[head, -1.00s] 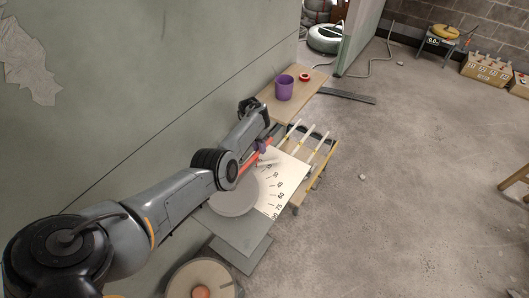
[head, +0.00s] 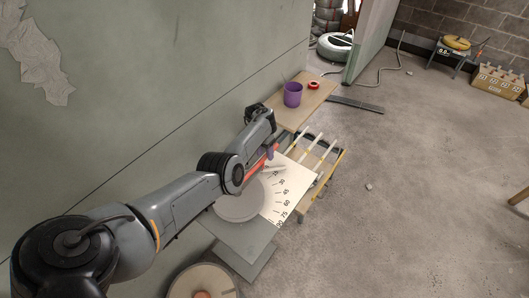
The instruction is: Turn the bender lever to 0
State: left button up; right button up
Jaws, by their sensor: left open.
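The bender has a round grey disc (head: 240,202) and a white scale plate (head: 299,181) with angle marks; 15 to 90 can be made out. Its red lever (head: 262,158) points up and right from the disc, past the 15 mark toward the low end of the scale. The 0 mark cannot be made out. My left gripper (head: 272,137) is open, just beyond the lever; my forearm and wrist hide most of it. Whether it touches the lever cannot be told. My right gripper is not in view.
A wooden shelf (head: 310,97) behind the bender holds a purple cup (head: 293,94) and a red tape roll (head: 313,85). Pale conduits (head: 312,148) lie on a rack beside the plate. A green wall (head: 150,75) runs close along the left. The floor at right is mostly clear.

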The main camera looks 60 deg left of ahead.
pick_arm(q)
jog(key=shift+r, duration=0.1)
notch_tip(320, 180, up, 10)
jog(key=a+p, duration=0.2)
jog(key=p, duration=0.2)
jog(key=shift+s+r, duration=0.25)
jog(key=shift+s, duration=0.1)
jog(key=shift+f, duration=0.1)
